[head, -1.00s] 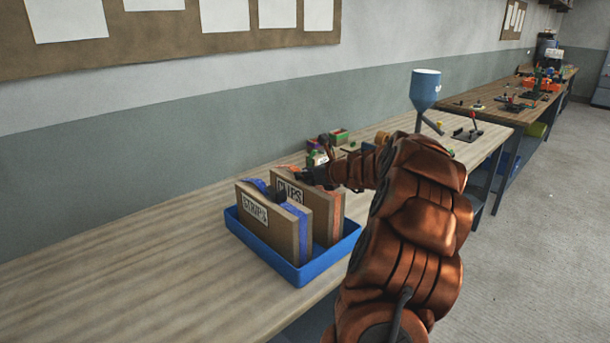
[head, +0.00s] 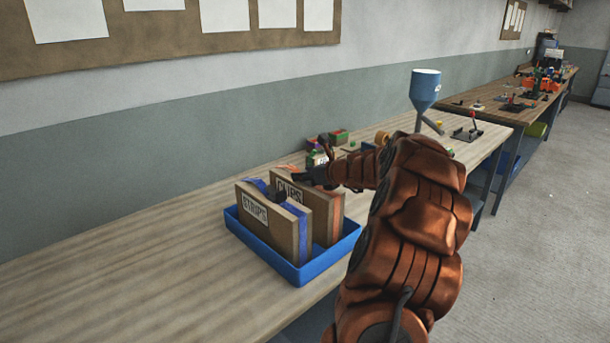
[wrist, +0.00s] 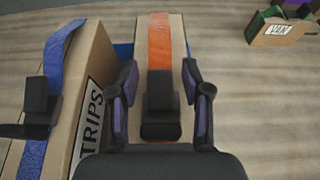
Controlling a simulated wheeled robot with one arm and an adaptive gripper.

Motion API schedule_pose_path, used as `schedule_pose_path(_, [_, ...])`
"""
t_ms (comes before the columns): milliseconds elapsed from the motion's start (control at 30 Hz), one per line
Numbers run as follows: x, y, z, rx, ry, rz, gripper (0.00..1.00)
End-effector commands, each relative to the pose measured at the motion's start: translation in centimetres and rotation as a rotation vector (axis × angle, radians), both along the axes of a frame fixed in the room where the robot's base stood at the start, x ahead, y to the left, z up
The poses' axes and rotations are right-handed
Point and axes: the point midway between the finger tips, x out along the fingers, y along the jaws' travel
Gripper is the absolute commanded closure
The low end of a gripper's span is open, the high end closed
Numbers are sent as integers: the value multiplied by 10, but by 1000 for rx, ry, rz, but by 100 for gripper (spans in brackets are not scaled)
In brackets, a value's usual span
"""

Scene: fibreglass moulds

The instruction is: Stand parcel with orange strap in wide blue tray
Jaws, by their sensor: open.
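The parcel with the orange strap (head: 334,222) stands upright on edge in the wide blue tray (head: 300,272), with a label reading CLIPS. In the wrist view its orange strap (wrist: 160,60) runs along its top edge to a dark handle block (wrist: 160,118). My gripper (wrist: 160,95) is open, with one finger on each side of this parcel's top. In the head view my gripper (head: 312,178) is at the parcel's top, partly hidden by the arm. A second parcel with a blue strap (head: 270,222), labelled STRIPS, stands beside it in the tray.
The wooden bench (head: 120,260) is clear to the left of the tray. Small coloured boxes (head: 338,137) stand behind the gripper, and a box labelled VAN (wrist: 280,30) shows in the wrist view. A blue funnel (head: 425,90) stands farther right.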

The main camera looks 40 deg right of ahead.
Motion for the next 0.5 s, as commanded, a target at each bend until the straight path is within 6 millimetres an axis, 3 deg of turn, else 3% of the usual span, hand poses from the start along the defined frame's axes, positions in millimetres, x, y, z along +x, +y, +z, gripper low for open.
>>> schedule_pose_path(167, [-17, 0, 8, 0, -1, -2, 52])
schedule_pose_path(500, [-77, 0, 32, -1, -2, -5, 52])
